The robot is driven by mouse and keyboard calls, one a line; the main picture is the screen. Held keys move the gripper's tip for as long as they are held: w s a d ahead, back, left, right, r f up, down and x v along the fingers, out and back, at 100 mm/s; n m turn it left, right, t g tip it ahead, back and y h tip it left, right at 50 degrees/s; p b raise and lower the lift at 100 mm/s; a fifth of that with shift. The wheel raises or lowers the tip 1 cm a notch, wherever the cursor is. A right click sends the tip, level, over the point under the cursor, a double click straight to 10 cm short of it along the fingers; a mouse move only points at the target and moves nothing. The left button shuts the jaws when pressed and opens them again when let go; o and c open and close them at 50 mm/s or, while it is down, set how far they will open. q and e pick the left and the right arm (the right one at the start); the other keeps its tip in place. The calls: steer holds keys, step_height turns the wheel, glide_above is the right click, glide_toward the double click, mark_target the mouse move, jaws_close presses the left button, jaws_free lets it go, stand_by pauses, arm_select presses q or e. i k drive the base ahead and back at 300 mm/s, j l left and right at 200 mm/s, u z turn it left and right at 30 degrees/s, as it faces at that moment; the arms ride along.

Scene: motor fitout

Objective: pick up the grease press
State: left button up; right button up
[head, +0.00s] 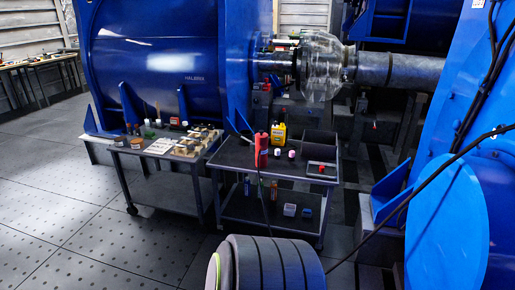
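A red upright tool (262,150), which looks like the grease press, stands on the top of the right-hand dark cart (228,158). A thin dark line hangs down from it past the cart's front edge. A yellow container (278,135) with a dark label stands just behind and to its right. Neither of my grippers shows in the head view, and nothing is seen touching the red tool.
A second cart (130,152) at left bears brushes and several small parts. Small pink-and-white pots, a red item (322,168) and a dark bin (319,142) share the right cart. Large blue machines (170,60) stand behind and at right. The floor at left (70,220) is clear.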

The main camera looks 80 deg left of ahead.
mark_target(253, 147)
steer(key=u, duration=2.75)
